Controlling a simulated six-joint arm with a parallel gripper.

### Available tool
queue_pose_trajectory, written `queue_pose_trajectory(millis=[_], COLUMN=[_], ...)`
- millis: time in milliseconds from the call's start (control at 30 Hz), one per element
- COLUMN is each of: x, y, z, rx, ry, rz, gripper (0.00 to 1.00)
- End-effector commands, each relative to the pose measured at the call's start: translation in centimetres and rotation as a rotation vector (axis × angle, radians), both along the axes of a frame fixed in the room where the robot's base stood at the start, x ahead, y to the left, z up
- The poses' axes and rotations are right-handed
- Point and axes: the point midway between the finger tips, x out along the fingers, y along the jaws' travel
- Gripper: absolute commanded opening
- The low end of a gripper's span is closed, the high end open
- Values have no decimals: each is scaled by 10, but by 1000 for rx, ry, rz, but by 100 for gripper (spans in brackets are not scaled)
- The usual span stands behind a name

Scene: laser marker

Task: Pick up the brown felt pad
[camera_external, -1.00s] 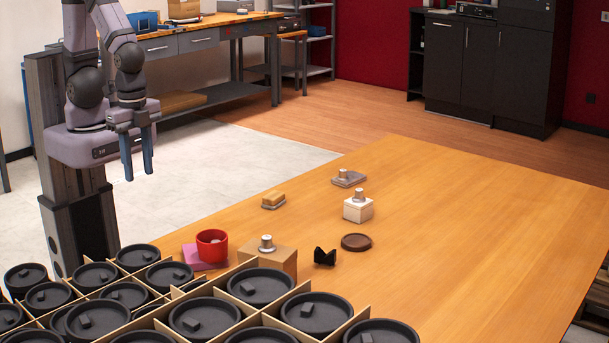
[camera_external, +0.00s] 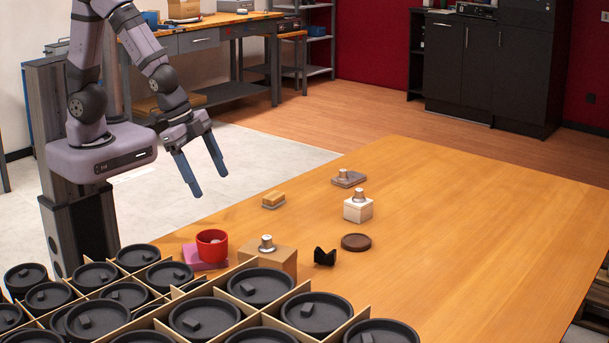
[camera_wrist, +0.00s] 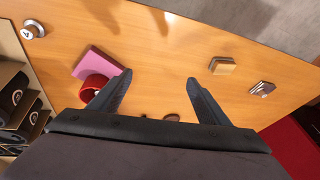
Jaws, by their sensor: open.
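A round dark brown disc (camera_external: 356,241) lies flat on the wooden table, right of the small black V-shaped stand; it is the thing that best fits the brown felt pad, though its material cannot be told. In the wrist view a small brown piece (camera_wrist: 172,117) shows just above my gripper's dark body, mostly hidden; it may be the same disc. My gripper (camera_external: 209,181) is open and empty, its two blue-grey fingers apart and pointing down to the right. It hangs above and left of the table's near-left part, well away from the disc. Its spread fingers show in the wrist view (camera_wrist: 158,86).
On the table stand a red cup (camera_external: 212,246) by a pink pad (camera_external: 192,257), a tan box (camera_external: 283,259) with a metal knob, a black V-stand (camera_external: 325,257), a tan-and-grey block (camera_external: 272,201) and a white box (camera_external: 358,212). Partitioned black pots fill the front left. The table's right is clear.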

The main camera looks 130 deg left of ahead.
Motion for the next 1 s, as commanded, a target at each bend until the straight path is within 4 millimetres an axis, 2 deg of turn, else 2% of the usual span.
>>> queue_pose_trajectory(millis=[33, 200, 300, 400, 500, 600, 800, 1000], x=[6, 22, 21, 13, 0, -16, -43, -56], y=[31, 110, 146, 174, 191, 200, 200, 197], z=[-20, -44, -58, -72, -85, -93, -99, -98], rx=[29, 105, 123, 121, 101, 67, 3, -29], ry=[-49, -231, -335, -440, -545, -642, -788, -854], rz=[25, 32, 22, 7, -11, -27, -49, -60], gripper=[70, 70, 70, 70, 70, 70, 70, 70])
